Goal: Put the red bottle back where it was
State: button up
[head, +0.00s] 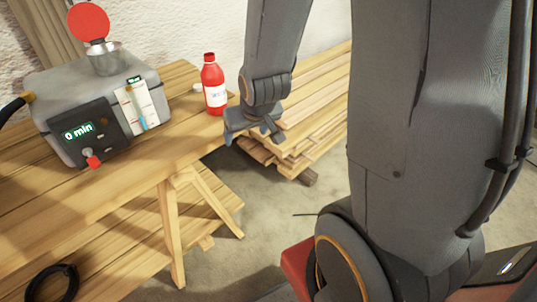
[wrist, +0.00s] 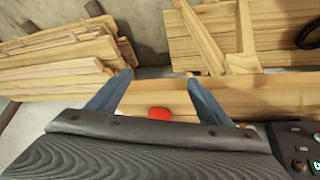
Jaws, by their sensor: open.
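The red bottle (head: 214,85) with a white label stands upright on the wooden table, near its right end, in the head view. A small white round thing lies just left of it. My gripper (head: 254,132) is to the right of the bottle and lower in the picture, by the table's end, apart from it and empty. In the wrist view my gripper (wrist: 166,85) has its two blue fingers spread wide. The bottle's red top (wrist: 159,114) shows between them, low in the picture; the rest of it is hidden behind the gripper body.
A grey machine (head: 100,110) with a "0 min" display and a red-lidded metal cup stands on the table (head: 185,145), left of the bottle. Stacked planks (head: 315,115) lie beyond my gripper. A black cable coil (head: 52,283) lies at lower left.

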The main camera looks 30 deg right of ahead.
jog(key=s+r+g, duration=0.4)
jog(key=s+g, duration=0.2)
jog(key=s, duration=0.8)
jog(key=shift+s+a, duration=0.15)
jog(key=shift+r, duration=0.15)
jog(key=shift+s+a+r+p, duration=0.15)
jog(key=shift+a+r+p, duration=0.15)
jog(key=shift+a+p, duration=0.4)
